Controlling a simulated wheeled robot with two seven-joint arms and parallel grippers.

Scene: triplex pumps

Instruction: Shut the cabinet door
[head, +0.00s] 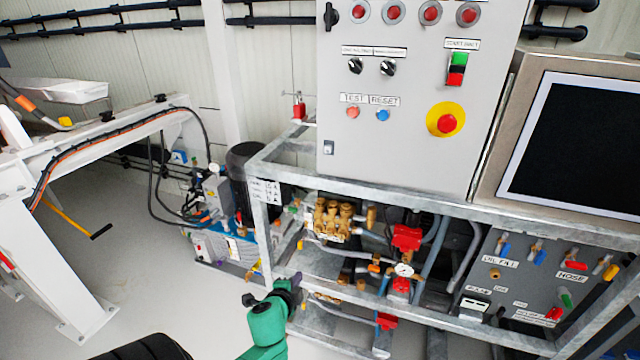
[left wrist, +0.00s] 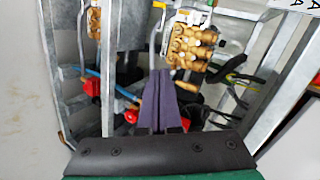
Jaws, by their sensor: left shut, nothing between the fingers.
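The grey control cabinet stands on top of the metal frame in the head view. Its door (head: 410,150) faces me and carries buttons, switches and a yellow-ringed red stop button. I see no clear gap along the door's edges, but I cannot tell whether it is fully shut. My left gripper (head: 296,280) is below and left of the cabinet, in front of the frame's lower part, well apart from the door. Its purple fingers (left wrist: 160,80) are together and empty in the left wrist view, pointing toward the brass pump. My right gripper is not in view.
The galvanised frame (head: 375,192) holds a brass pump (head: 335,220), red valves and hoses. A screen (head: 580,140) stands right of the cabinet. A white steel structure (head: 40,250) is at the left. The floor (head: 150,275) between is clear.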

